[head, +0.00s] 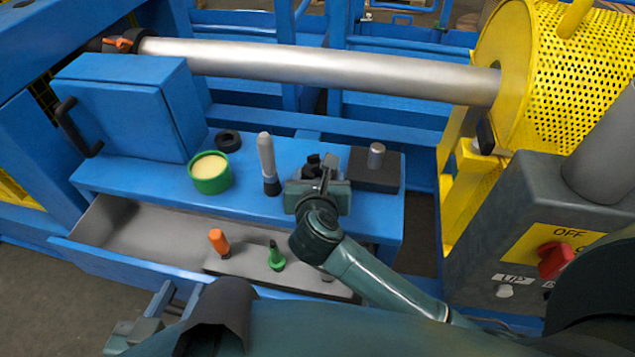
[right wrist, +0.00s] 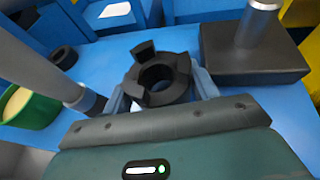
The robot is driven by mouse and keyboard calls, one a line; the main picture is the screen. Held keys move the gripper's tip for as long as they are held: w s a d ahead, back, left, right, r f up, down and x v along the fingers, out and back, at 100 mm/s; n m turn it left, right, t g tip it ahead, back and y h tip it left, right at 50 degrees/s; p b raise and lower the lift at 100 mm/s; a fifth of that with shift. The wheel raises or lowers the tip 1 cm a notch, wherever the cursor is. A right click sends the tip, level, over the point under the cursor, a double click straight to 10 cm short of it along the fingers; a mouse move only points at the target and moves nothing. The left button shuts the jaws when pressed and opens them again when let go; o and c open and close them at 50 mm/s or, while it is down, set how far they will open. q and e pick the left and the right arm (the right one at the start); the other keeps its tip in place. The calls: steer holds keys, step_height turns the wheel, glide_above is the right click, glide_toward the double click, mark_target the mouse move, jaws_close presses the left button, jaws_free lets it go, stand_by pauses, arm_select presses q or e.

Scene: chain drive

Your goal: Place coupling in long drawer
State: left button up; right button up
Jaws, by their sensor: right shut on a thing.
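The black coupling (head: 313,162) has jaw-like lugs and a round centre hole. It sits between the fingers of my right gripper (head: 318,172), over the blue bench top. In the right wrist view the coupling (right wrist: 158,80) is between both fingers of the right gripper (right wrist: 160,95); whether its underside touches the bench is hidden. The long drawer (head: 130,225) is pulled out below the bench top, with bare grey floor at its left. My left gripper (head: 168,305) is low in front of the drawer, its two fingers apart and empty.
A grey holder (head: 235,264) with orange-handled (head: 218,241) and green-handled (head: 276,256) tools fills the drawer's right part. On the bench stand a green tub (head: 210,180), black ring (head: 228,140), grey-handled tool (head: 267,165), dark block with metal peg (head: 375,170) and blue cabinet (head: 130,110).

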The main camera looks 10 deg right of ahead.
steer(key=shift+f, duration=0.5)
steer(key=shift+f, duration=0.2)
steer(key=o, duration=1.2)
steer(key=shift+f, duration=0.15)
steer(key=shift+o, duration=0.8)
